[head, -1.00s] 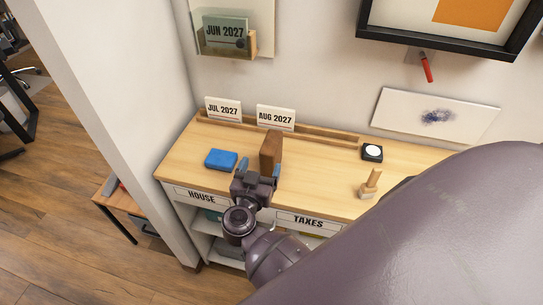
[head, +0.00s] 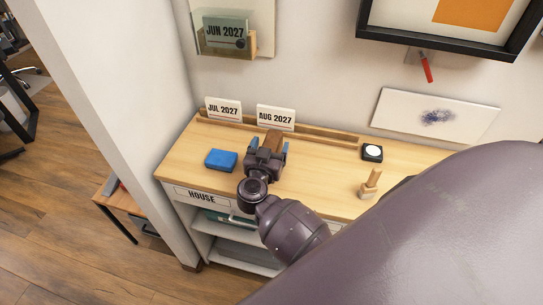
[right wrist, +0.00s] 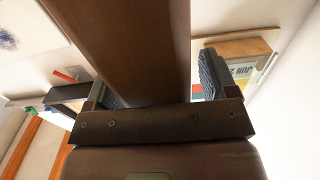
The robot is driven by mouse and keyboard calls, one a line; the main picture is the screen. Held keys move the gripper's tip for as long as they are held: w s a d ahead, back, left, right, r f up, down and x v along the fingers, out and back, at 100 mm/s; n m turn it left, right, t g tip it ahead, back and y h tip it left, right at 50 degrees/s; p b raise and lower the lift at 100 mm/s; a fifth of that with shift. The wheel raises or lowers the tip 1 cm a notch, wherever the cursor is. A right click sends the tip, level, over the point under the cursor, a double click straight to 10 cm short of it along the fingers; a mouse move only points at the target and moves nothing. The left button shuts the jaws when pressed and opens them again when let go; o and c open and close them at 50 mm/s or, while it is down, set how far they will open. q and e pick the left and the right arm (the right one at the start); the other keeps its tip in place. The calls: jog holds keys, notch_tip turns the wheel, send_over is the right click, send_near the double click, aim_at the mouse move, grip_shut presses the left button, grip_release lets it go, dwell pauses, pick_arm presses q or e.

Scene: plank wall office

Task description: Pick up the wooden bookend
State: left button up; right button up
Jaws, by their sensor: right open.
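The wooden bookend (head: 273,139) is a brown upright block on the desk, below the AUG 2027 card. My right gripper (head: 269,150) is open, with its blue-tipped fingers on either side of the bookend and its body hiding the lower part. In the right wrist view the bookend (right wrist: 142,45) fills the middle and runs between the two fingers of my right gripper (right wrist: 155,85). A gap shows at the right finger; contact at the left finger is hard to tell. My left gripper is not in view.
A blue block (head: 221,160) lies left of the gripper on the desk (head: 318,178). A black square item with a white disc (head: 372,152) and a wooden stamp (head: 370,184) are to the right. A card rail (head: 330,137) runs along the back wall.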

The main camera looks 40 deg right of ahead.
grip_shut()
jog(key=shift+r, duration=0.1)
dwell(0.5)
